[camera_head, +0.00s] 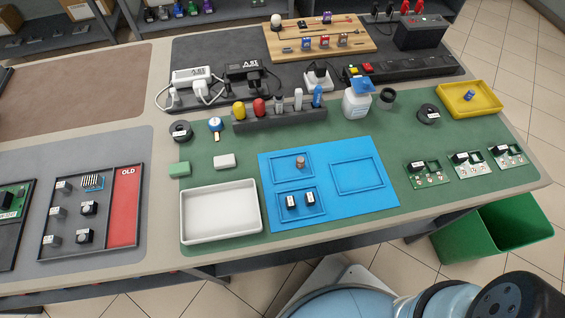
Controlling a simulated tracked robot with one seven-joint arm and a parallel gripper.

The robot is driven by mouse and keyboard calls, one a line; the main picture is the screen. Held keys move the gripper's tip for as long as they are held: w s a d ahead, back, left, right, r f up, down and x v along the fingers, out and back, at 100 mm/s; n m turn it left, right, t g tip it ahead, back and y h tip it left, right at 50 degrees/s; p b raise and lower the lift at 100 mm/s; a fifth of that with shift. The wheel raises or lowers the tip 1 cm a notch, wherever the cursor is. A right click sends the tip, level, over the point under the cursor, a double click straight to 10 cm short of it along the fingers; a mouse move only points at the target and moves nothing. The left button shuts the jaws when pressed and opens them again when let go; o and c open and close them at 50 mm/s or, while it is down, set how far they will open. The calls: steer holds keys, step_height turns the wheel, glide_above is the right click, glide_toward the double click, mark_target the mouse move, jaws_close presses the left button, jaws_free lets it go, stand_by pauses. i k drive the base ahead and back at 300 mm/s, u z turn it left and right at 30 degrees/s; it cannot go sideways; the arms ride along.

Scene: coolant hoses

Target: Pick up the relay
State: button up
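Two small black blocks with white marks, which look like relays, stand upright side by side in the lower left recess of the blue mat (330,215): the left block (291,203) and the right block (310,200). Similar black blocks sit on the green circuit boards at the right: the near board (432,181), the middle board (474,171) and the far right board (512,160). I cannot tell which one the task means. A small brown cylinder (300,163) stands in the upper left recess. My gripper is not in view; only parts of my arm show at the bottom right.
An empty white tray (221,239) lies left of the blue mat. A black tray with a red "OLD" section (125,205) is further left. A yellow tray (480,108) and a dark tool rack (282,122) stand behind. A green bin (460,247) is below the right edge.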

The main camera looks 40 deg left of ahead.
mark_target(291, 203)
steer(key=u, duration=0.25)
steer(key=k, duration=0.2)
steer(key=u, duration=0.3)
steer(key=i, duration=0.3)
steer(key=u, duration=1.65)
steer(key=k, duration=0.6)
steer(key=u, duration=0.15)
steer(key=i, duration=0.6)
steer(key=z, duration=0.05)
